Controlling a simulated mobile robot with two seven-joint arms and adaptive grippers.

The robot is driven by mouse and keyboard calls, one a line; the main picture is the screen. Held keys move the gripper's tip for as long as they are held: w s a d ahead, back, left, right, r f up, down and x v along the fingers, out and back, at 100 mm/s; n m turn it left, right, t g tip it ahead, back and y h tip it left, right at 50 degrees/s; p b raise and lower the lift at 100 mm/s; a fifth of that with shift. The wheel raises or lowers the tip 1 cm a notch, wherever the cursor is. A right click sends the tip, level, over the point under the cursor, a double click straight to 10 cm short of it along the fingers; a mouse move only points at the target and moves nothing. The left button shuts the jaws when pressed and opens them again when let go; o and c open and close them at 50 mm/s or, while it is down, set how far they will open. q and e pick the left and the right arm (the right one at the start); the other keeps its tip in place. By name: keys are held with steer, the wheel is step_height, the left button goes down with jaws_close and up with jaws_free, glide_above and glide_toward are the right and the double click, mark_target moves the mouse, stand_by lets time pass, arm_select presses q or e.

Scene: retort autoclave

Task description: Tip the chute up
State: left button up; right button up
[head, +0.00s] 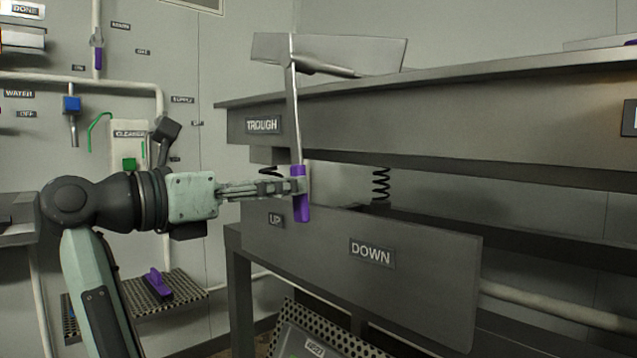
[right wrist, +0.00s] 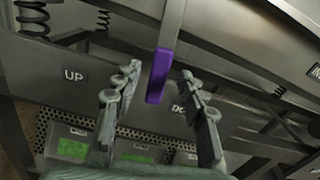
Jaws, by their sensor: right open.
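A metal lever (head: 294,110) with a purple grip (head: 301,208) hangs down in front of the grey trough (head: 400,118), which carries a TROUGH label. The lever's top joins a rod beside a tilted grey plate (head: 375,52); I cannot tell which part is the chute. Below, a grey panel (head: 420,295) has UP and DOWN labels, and the grip hangs nearer UP. My right gripper (head: 303,186) is open at the purple grip. In the right wrist view the grip (right wrist: 158,80) lies between the spread fingers, with gaps on both sides. My left gripper is out of view.
Springs (head: 381,185) stand under the trough. A perforated shelf (head: 185,290) with a purple-handled tool (head: 157,283) is at lower left. Wall pipes and a blue valve (head: 72,104) are farther left. Bins (right wrist: 75,148) sit below the panel.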

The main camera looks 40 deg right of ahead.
steer(key=shift+d, duration=0.1)
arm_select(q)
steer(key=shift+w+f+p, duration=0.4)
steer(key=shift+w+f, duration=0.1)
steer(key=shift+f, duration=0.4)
arm_select(e)
steer(key=d, duration=0.7)
steer(key=shift+w+d, duration=0.25)
steer(key=shift+w, duration=0.05)
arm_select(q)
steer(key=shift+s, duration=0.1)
arm_select(e)
steer(key=shift+c, duration=0.6)
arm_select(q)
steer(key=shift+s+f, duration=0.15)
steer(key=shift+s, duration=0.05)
arm_select(e)
jaws_close()
